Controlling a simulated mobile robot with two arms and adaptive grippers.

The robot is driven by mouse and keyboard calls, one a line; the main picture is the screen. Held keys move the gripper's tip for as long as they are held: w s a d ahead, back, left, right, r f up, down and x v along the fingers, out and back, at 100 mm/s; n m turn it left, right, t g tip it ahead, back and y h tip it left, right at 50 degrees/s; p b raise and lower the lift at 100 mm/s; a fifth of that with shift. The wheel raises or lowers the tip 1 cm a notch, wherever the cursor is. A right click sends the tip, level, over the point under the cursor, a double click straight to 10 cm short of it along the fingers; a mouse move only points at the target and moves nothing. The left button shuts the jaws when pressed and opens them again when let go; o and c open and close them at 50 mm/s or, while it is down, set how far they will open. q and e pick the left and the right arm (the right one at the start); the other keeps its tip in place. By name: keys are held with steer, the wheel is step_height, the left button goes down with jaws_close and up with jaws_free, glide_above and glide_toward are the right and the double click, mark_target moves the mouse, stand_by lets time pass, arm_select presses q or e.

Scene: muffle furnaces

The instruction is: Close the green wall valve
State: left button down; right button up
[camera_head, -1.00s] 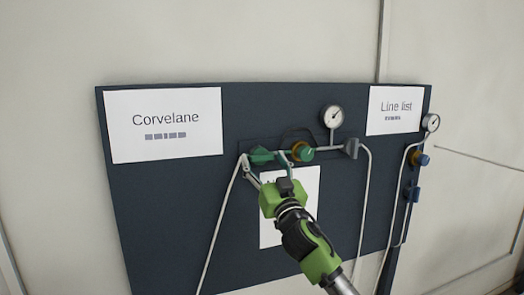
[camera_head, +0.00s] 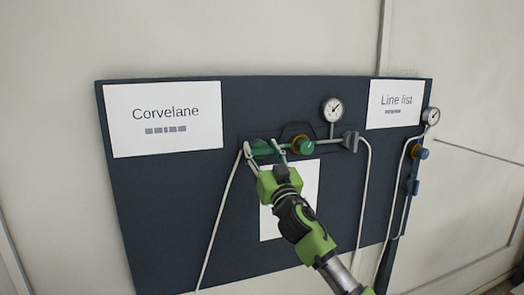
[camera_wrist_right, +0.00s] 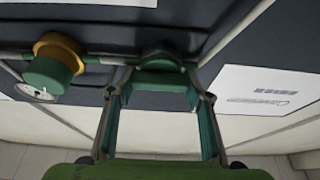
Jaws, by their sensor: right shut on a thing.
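The green wall valve handle (camera_head: 263,147) is on the pipe at the left of the dark wall panel. My right gripper (camera_head: 264,150) reaches up from below, with one finger on each side of the handle. In the right wrist view the green handle (camera_wrist_right: 160,76) spans the gap between the two fingertips (camera_wrist_right: 158,88), and the gripper is shut on it. The fingers partly hide the valve in the head view. My left gripper is not in view.
A green knob with a yellow-brown collar (camera_head: 303,146) sits just right of the valve, close to my finger. A gauge (camera_head: 333,109), a grey fitting (camera_head: 350,141) and thin pipes follow. A blue knob (camera_head: 421,153) and blue handle (camera_head: 413,187) are at the far right. A white sheet hangs behind my gripper.

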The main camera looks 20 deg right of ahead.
steer(key=shift+n, duration=0.4)
steer(key=n+y+p, duration=0.1)
steer(key=n, duration=0.1)
steer(key=n+y+p, duration=0.2)
steer(key=n, duration=0.1)
steer(key=shift+r+n+g, duration=0.15)
steer(key=shift+n+g, duration=0.15)
steer(key=n+g+y+p, duration=0.1)
steer(key=n+y+p, duration=0.1)
steer(key=n+p, duration=0.1)
steer(key=shift+n, duration=0.9)
steer(key=n+g+y, duration=0.1)
steer(key=n, duration=0.2)
steer(key=shift+a+f+p, duration=0.1)
steer(key=shift+f+p, duration=0.1)
steer(key=shift+p, duration=0.15)
steer(key=n+g+y, duration=0.1)
steer(key=n+g, duration=0.1)
steer(key=n, duration=0.3)
steer(key=shift+a+f+n+g, duration=0.15)
steer(key=shift+n+g, duration=0.2)
steer(key=shift+n, duration=0.4)
steer(key=shift+f+n+g, duration=0.1)
steer(key=shift+n+g, duration=0.25)
steer(key=shift+n, duration=0.4)
steer(key=shift+f, duration=0.1)
steer(key=o, duration=1.1)
